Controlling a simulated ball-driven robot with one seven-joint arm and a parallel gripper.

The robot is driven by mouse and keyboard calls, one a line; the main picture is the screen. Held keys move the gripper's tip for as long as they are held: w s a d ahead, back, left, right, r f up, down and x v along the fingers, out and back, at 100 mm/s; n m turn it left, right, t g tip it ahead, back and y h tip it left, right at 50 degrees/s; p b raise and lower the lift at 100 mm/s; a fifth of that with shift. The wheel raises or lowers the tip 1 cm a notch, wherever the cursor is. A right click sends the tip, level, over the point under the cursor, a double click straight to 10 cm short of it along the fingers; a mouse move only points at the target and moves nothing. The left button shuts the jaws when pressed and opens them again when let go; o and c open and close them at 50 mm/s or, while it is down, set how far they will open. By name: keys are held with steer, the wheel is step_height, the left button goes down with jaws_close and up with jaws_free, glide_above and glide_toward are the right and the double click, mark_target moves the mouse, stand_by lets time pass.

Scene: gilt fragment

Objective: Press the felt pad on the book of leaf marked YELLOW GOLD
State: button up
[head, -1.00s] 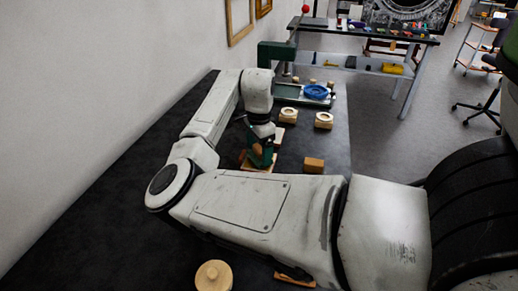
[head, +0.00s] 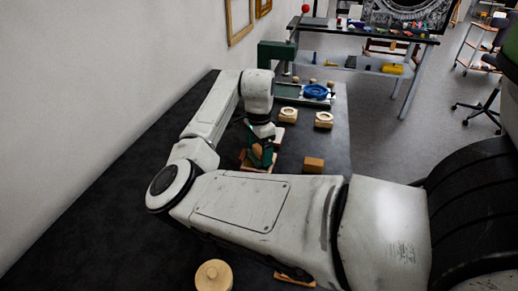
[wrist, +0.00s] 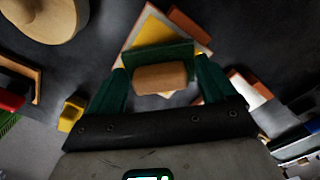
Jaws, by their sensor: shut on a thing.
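My gripper (wrist: 161,74) is shut on the felt pad (wrist: 160,78), seen as a tan wooden handle with a green plate beside it between the green fingers. In the wrist view a book of leaf (wrist: 146,33) with a yellow face and pale, reddish edges lies beyond the pad, partly covered by it. I cannot tell whether pad and book touch. No marking on the book is readable. In the head view my gripper (head: 260,153) is low over an orange-edged book (head: 250,168) on the dark bench.
A second book (wrist: 250,88) lies at right in the wrist view. The left bench is clear up to the wall.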

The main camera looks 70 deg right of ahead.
steer(key=shift+f, duration=0.4)
stand_by(0.7)
step_height(320, 180, up, 7)
steer(key=p, duration=0.6)
steer(key=shift+r, duration=0.1)
